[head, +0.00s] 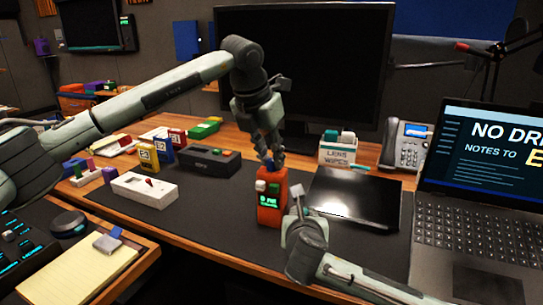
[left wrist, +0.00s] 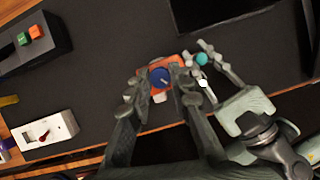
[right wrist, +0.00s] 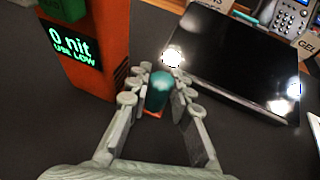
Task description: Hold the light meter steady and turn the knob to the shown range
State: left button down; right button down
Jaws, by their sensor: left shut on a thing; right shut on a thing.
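The light meter (head: 269,213) is an upright orange box on the dark mat. Its green display reads "0 nit USE LOW" in the right wrist view (right wrist: 75,44). A blue knob (left wrist: 161,77) sits on its top. My left gripper (head: 273,158) reaches down from above, and its fingers are shut on either side of the knob. My right gripper (head: 298,200) is low at the meter's right, shut on a rounded teal piece (right wrist: 158,90) with an orange edge below it. I cannot tell how this piece joins the meter.
A dark panel (head: 352,197) lies right of the meter, with a laptop (head: 470,190) beyond. A white switch box (head: 145,189) and a black box with buttons (head: 208,162) stand to the left. A monitor (head: 305,65) rises behind. The mat between meter and white box is clear.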

pick_arm(q)
jog(key=m+g+h, duration=0.1)
jog(key=m, duration=0.2)
jog(key=m+g, duration=0.1)
jog(key=m, duration=0.3)
jog(key=shift+w+a+h, duration=0.15)
jog(key=shift+w+h, duration=0.05)
jog(key=shift+h, duration=0.2)
dwell(0.3)
jog(key=c, duration=1.3)
grip_release()
jog(key=shift+c, duration=0.2)
jog(key=v, duration=1.2)
